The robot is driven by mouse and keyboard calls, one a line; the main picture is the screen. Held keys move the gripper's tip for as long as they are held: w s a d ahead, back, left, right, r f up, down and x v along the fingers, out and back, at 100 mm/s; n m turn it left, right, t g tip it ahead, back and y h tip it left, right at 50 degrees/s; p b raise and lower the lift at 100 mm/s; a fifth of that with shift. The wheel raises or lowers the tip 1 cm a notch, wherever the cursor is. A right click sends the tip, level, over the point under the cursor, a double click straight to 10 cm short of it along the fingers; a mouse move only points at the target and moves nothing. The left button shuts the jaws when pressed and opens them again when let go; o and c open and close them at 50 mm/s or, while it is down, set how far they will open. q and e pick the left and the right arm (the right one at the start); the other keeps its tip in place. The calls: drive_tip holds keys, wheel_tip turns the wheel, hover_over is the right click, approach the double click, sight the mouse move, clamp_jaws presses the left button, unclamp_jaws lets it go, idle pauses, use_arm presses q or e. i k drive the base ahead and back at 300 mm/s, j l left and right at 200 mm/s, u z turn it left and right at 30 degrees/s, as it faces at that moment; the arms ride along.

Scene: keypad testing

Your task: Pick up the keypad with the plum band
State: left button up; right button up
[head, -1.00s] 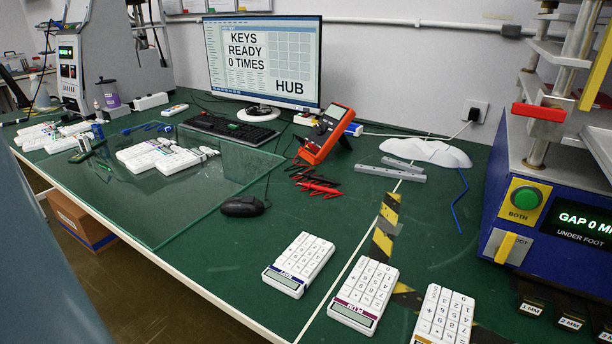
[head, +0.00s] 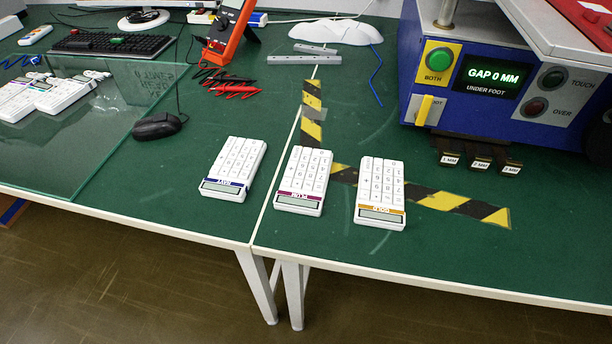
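Three white keypads lie in a row near the front edge of the green table in the head view. The keypad with the plum band (head: 304,181) is the middle one, its plum band and grey display facing the front edge. The keypad with the navy band (head: 234,168) lies to its left, and the keypad with the gold band (head: 380,193) to its right. They lie apart from each other, with narrow gaps. Neither of my grippers shows in the view.
Yellow-black tape (head: 455,204) runs behind and right of the keypads. A blue press (head: 480,80) stands at back right, with small labelled blocks (head: 480,155) before it. A black mouse (head: 157,125) and a glass sheet (head: 95,150) lie left. The table's front edge (head: 400,272) is clear.

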sight(302, 190)
drive_tip(key=k+l+u, duration=0.25)
drive_tip(key=u, duration=0.15)
drive_tip(key=k+l+u, duration=0.15)
drive_tip(key=u, duration=0.3)
drive_tip(key=k+u, duration=0.4)
